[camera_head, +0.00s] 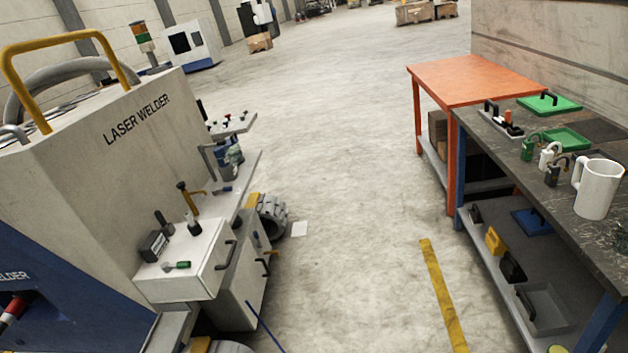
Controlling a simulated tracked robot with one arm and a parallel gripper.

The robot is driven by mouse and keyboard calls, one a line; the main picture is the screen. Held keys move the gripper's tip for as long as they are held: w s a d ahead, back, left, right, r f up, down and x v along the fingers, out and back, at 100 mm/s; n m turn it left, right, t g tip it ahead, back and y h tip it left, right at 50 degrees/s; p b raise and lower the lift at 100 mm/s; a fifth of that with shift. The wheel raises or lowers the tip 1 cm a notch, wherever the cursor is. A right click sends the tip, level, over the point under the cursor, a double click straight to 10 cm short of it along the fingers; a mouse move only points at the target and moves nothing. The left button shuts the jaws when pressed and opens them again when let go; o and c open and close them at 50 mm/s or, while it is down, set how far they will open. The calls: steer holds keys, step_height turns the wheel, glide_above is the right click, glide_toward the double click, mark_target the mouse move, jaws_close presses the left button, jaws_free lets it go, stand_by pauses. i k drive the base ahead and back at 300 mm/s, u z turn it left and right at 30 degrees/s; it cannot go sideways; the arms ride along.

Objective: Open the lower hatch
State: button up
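No hatch is plainly marked as the lower one. The laser welder (110,150), a large pale grey and blue machine, stands at the left. A white drawer-like box (200,277) with a black handle (226,254) juts from its near right side. Below and to the right of it is a grey cabinet (240,298) with black handles (265,263) on its right face. This face is seen at a steep angle and looks closed. Whether it is the lower hatch I cannot tell. My gripper is not in view.
A dark-topped workbench (540,150) with padlocks and a white mug (597,188) stands at the right, beside an orange table (470,78). A tracked part (271,214) lies beyond the cabinet.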

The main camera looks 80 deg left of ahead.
mark_target(249, 279)
steer(key=u, duration=2.95)
steer(key=k, duration=0.9)
steer(key=u, duration=0.05)
steer(key=i, duration=0.9)
steer(key=z, duration=0.05)
